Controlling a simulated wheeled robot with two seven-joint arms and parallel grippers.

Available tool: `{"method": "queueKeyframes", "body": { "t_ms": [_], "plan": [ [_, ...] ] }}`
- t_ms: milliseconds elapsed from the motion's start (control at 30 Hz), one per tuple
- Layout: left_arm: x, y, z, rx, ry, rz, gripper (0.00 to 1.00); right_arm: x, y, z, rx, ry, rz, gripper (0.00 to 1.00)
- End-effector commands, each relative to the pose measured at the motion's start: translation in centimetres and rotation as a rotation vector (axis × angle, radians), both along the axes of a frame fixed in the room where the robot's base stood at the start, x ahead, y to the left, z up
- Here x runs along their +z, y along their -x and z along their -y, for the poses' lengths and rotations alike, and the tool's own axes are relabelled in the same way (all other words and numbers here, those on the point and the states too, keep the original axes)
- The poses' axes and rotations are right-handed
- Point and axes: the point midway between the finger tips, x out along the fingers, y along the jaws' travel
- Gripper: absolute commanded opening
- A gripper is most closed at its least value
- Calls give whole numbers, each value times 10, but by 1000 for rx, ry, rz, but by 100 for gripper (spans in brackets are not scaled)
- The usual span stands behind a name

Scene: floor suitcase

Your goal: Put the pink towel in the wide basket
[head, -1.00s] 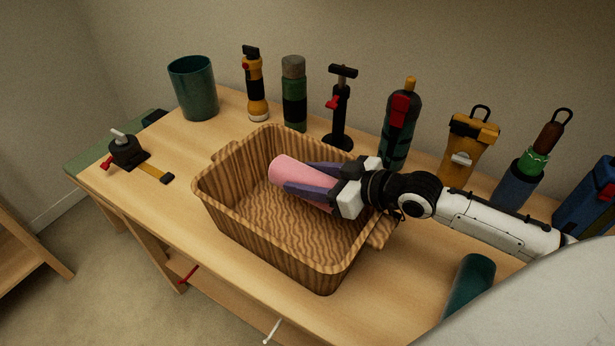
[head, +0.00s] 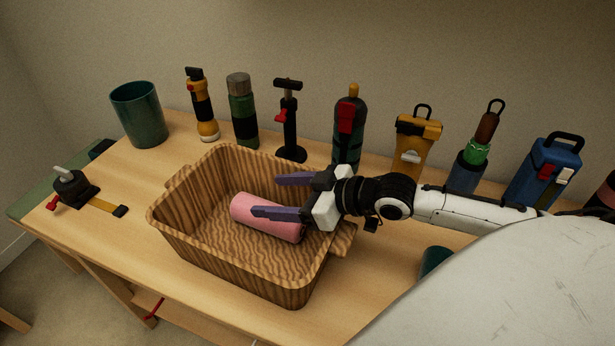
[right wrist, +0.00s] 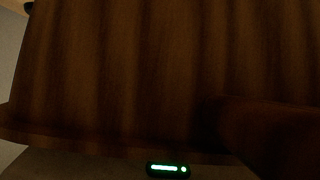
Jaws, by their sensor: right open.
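The pink towel (head: 262,214), rolled into a cylinder, lies inside the wide basket (head: 228,268), a wood-patterned open bin on the table. My right gripper (head: 264,196) is open, its two purple fingers spread over the basket's right part. One finger crosses in front of the towel, and the other is beyond it. I cannot tell whether the fingers touch the towel. The right wrist view shows mostly a dark, striped brown surface, likely the basket wall (right wrist: 130,70). My left gripper is not in view.
A teal cup (head: 138,115), a yellow flashlight (head: 202,105), a green bottle (head: 242,110), a black pump (head: 289,120) and several other items line the back of the table (head: 110,235). A black clamp-like tool (head: 72,188) lies at the left. A teal object (head: 435,260) is at the right.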

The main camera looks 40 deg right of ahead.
Motion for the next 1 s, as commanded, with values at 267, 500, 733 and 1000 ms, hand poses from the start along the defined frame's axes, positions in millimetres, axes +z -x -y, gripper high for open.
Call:
{"method": "queueKeyframes", "body": {
  "t_ms": [267, 500, 733, 1000],
  "plan": [
    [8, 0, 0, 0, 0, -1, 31, 17, 32, 17, -1, 2, 0, 66],
    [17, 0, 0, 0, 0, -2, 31, 28, 54, 27, -1, 0, 0, 66],
    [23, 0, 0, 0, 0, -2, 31, 35, 66, 34, 0, 1, 5, 66],
    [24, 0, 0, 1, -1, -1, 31, 37, 69, 36, 1, 0, 9, 66]
  ]
}}
